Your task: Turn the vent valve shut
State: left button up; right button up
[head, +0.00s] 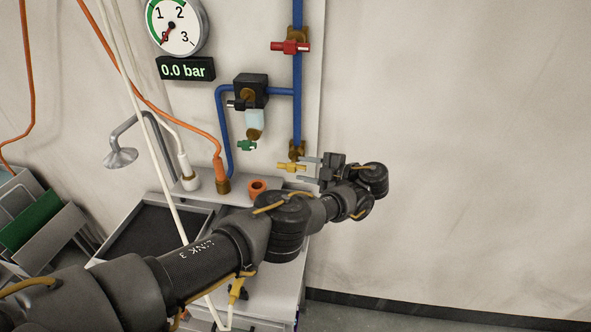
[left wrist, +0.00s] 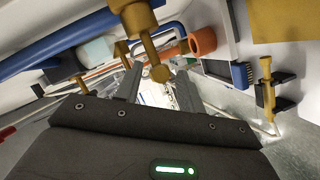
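Several valves sit on the wall piping, and I cannot read which is labelled the vent valve. A yellow-handled valve (head: 291,167) is at the lower end of the blue vertical pipe, its handle roughly level. My left gripper (head: 306,168) is right of it, with its two fingers apart and pointing at the handle. In the left wrist view, a yellow handle with a rounded end (left wrist: 150,48) reaches between the open fingers (left wrist: 158,74); I cannot tell if they touch it. A red-handled valve (head: 290,47) is higher on the pipe. My right gripper is out of view.
The gauge (head: 174,24) needle points near 0 and the display (head: 186,69) reads 0.0 bar. A green-handled drain (head: 246,146) hangs under the filter unit (head: 250,90). The wall to the right is bare.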

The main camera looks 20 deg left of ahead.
pick_arm(q)
jog(key=b+v, duration=0.1)
jog(key=v, duration=0.4)
jog(key=shift+d, duration=0.1)
jog(key=shift+s+d+r, duration=0.15)
jog(key=shift+d, duration=0.4)
jog(key=shift+s+d, duration=0.1)
jog(key=shift+d, duration=0.05)
